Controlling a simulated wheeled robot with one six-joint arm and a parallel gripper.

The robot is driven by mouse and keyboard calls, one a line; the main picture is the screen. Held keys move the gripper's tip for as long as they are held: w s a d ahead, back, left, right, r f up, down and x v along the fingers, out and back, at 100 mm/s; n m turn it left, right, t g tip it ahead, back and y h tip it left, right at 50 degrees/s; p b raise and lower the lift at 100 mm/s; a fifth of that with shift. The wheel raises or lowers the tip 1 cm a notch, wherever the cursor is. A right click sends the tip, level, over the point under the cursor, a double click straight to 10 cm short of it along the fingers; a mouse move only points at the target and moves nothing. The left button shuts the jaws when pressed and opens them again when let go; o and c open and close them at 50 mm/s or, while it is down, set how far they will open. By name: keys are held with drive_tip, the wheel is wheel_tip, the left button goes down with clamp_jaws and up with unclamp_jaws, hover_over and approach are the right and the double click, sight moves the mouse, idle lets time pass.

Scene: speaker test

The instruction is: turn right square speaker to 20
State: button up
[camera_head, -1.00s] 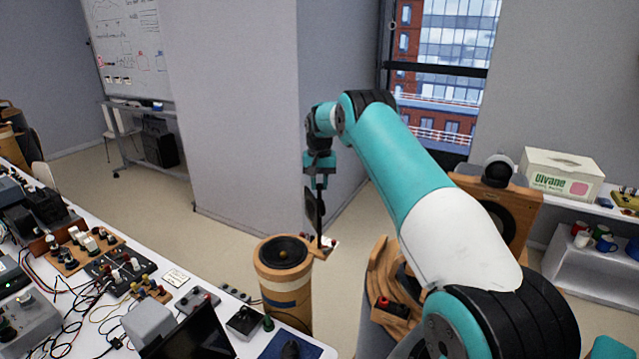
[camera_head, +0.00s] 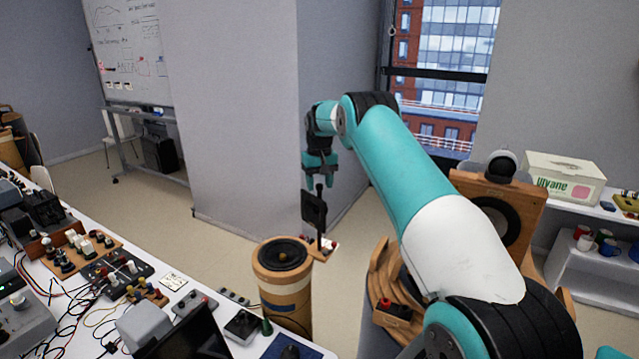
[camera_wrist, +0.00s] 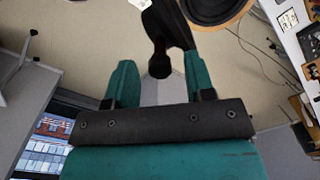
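A dark flat square panel (camera_head: 314,211) stands on a thin black post (camera_head: 319,188) beside a round wooden speaker (camera_head: 283,252). A small wooden base (camera_head: 325,252) with reddish and white spots is at its foot; no number is readable. My gripper (camera_head: 320,178) is open above the post's top. In the wrist view my gripper (camera_wrist: 160,78) has its fingers apart, with the black post end (camera_wrist: 159,65) seen between them; I cannot tell any contact. A square wooden speaker (camera_head: 497,215) with a dark cone stands at the right, partly behind my arm.
A long white table (camera_head: 75,222) crowded with electronics and cables runs along the left. A grey pillar (camera_head: 245,110) is behind the gripper. A white shelf (camera_head: 590,265) with mugs and a box (camera_head: 563,178) is at the right. The floor between is mostly clear.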

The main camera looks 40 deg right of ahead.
wheel_tip(320, 180, up, 17)
drive_tip(key=shift+r+p, duration=0.2)
drive_tip(key=shift+p, duration=0.15)
idle(0.7)
